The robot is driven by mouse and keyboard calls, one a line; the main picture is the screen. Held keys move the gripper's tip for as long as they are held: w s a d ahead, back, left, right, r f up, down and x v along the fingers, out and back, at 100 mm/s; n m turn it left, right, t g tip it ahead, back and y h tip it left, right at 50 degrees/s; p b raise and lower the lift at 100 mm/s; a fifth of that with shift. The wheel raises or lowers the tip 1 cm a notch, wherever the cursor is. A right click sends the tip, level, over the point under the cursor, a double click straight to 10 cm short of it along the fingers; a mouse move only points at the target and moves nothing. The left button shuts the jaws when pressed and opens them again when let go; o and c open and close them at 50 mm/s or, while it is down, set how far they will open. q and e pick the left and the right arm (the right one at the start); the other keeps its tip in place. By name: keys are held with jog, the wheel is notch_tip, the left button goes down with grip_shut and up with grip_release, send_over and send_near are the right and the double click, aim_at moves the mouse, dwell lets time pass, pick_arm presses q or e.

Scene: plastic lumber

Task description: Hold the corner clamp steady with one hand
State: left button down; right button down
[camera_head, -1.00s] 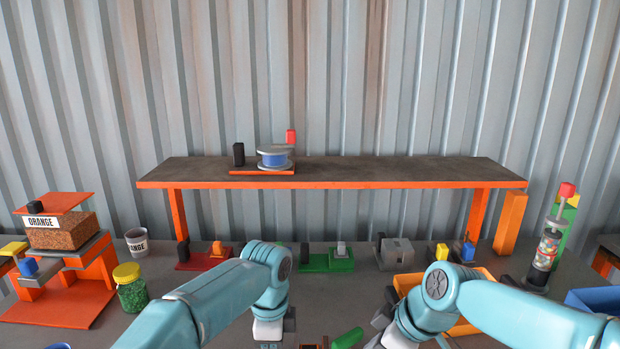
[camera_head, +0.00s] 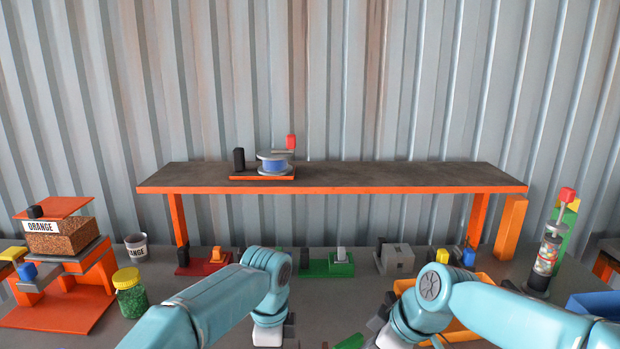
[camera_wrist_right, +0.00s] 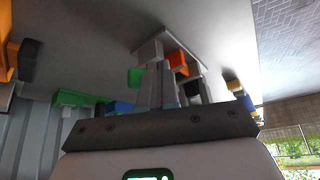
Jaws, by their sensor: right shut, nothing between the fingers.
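My right gripper (camera_wrist_right: 162,68) shows in the right wrist view with its fingers together and nothing between them. Just beyond the fingertips is a grey piece with orange (camera_wrist_right: 177,63) and black parts, partly hidden by the fingers; I cannot tell whether it is the corner clamp or whether the fingers touch it. In the head view both arms reach down to the bottom edge, and the fingers of both grippers are out of sight there. A green part (camera_head: 350,342) shows at the bottom edge between the arms. No corner clamp can be made out for certain.
An orange-edged shelf (camera_head: 330,189) spans the back, with a blue spool (camera_head: 273,164) on it. Under it stand red (camera_head: 203,264), green (camera_head: 327,266) and grey (camera_head: 397,259) fixtures. A green jar (camera_head: 131,296) is at left. A yellow-orange bin (camera_head: 485,283) is behind my right arm.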

jog(key=shift+w+d, duration=0.2)
jog(key=shift+w, duration=0.05)
dwell(0.4)
jog(key=shift+w+d, duration=0.3)
jog(key=shift+w, duration=0.2)
jog(key=shift+w+d, duration=0.25)
jog(key=shift+w, duration=0.2)
jog(key=shift+w, duration=0.25)
jog(key=shift+d, duration=0.1)
notch_tip(320, 180, up, 6)
jog(key=shift+d, duration=0.3)
dwell(0.6)
jog(key=shift+s, duration=0.15)
